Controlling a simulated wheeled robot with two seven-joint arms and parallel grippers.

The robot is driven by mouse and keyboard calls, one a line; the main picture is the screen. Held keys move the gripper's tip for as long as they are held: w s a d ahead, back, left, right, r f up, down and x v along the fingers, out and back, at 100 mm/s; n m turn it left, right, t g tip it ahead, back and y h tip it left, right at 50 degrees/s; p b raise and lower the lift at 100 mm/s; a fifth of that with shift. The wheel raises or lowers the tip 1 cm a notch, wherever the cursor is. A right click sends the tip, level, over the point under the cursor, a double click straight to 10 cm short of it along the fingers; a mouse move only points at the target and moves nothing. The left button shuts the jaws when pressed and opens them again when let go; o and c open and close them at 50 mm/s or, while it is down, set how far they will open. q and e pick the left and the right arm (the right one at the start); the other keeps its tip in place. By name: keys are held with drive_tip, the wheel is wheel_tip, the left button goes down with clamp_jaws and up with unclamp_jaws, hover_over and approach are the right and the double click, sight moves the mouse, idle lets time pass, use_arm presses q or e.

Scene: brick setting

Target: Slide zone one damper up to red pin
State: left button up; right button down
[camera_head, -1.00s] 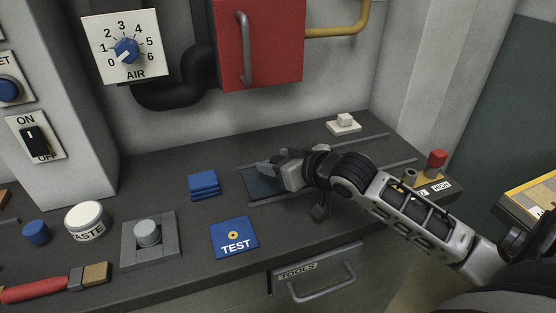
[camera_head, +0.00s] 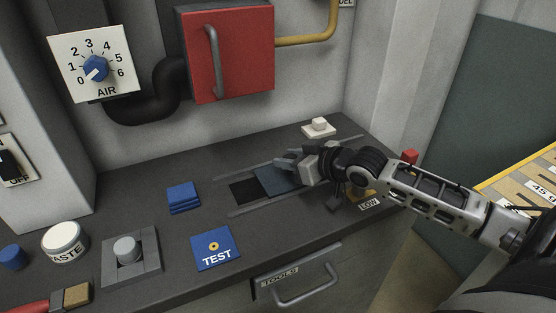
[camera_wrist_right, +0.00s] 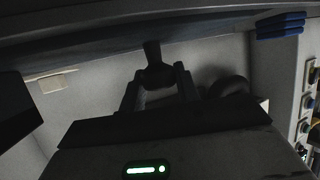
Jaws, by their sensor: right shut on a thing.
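The damper is a flat dark blue-grey plate (camera_head: 275,181) between two rails on the bench in the head view. A black opening (camera_head: 243,191) shows at its left. My right gripper (camera_head: 292,161) is over the plate's right part and hides it there. In the right wrist view the fingers are shut on a dark knob (camera_wrist_right: 153,70), which looks like the damper's handle. The red pin (camera_head: 410,157) stands further right, behind my right arm, apart from the plate. My left gripper is not in view.
A LOW label (camera_head: 369,204) shows below my arm. A white block on a base (camera_head: 319,127) stands behind the rails. Blue pads (camera_head: 183,198), a TEST card (camera_head: 216,249) and a grey button unit (camera_head: 129,254) lie left. A red cabinet (camera_head: 228,60) hangs above.

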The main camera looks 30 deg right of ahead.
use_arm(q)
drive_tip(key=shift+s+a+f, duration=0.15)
use_arm(e)
drive_tip(key=shift+s+d+f, duration=0.1)
drive_tip(key=shift+s+d, duration=0.05)
drive_tip(key=shift+d, duration=0.5)
drive_tip(key=c, duration=1)
unclamp_jaws()
drive_tip(key=shift+c, duration=0.2)
use_arm(q)
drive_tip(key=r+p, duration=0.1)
drive_tip(key=p, duration=0.1)
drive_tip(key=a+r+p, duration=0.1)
drive_tip(key=p, duration=0.1)
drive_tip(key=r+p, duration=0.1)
drive_tip(key=p, duration=0.1)
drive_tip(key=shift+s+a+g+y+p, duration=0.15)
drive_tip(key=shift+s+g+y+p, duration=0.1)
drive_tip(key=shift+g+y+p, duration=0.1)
use_arm(e)
drive_tip(key=v, duration=1.6)
